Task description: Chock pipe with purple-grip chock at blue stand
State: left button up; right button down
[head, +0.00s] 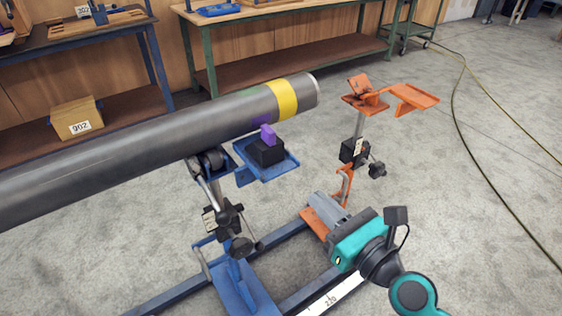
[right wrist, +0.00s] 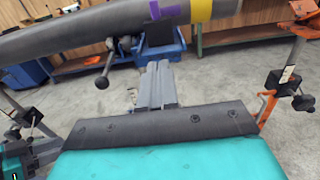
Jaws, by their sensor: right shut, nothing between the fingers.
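The grey pipe (head: 150,139) runs in from the left over the blue stand (head: 238,278), with a yellow band near its free end. The chock (head: 266,151), black with a purple grip, sits on the blue stand's side tray (head: 276,171), beside and below the pipe. My right gripper (head: 322,200) is shut and empty, right of and nearer than the tray. In the right wrist view its fingers (right wrist: 158,82) are together, below the pipe (right wrist: 90,30) and the blue tray (right wrist: 168,47).
An orange stand (head: 358,148) with an orange piece and side tray stands to the right. Blue floor rails run beneath the stands. Benches (head: 270,12) line the back wall, with a box (head: 77,118) on a lower shelf. A cable (head: 455,110) crosses open floor at right.

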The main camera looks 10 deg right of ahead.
aim_at(274, 157)
jog(key=x, duration=1.2)
jog(key=shift+a+p, duration=0.1)
jog(key=shift+p, duration=0.25)
jog(key=shift+w, duration=0.1)
jog(key=shift+x, duration=1.9)
jog(key=shift+r, duration=0.1)
jog(key=v, duration=1.3)
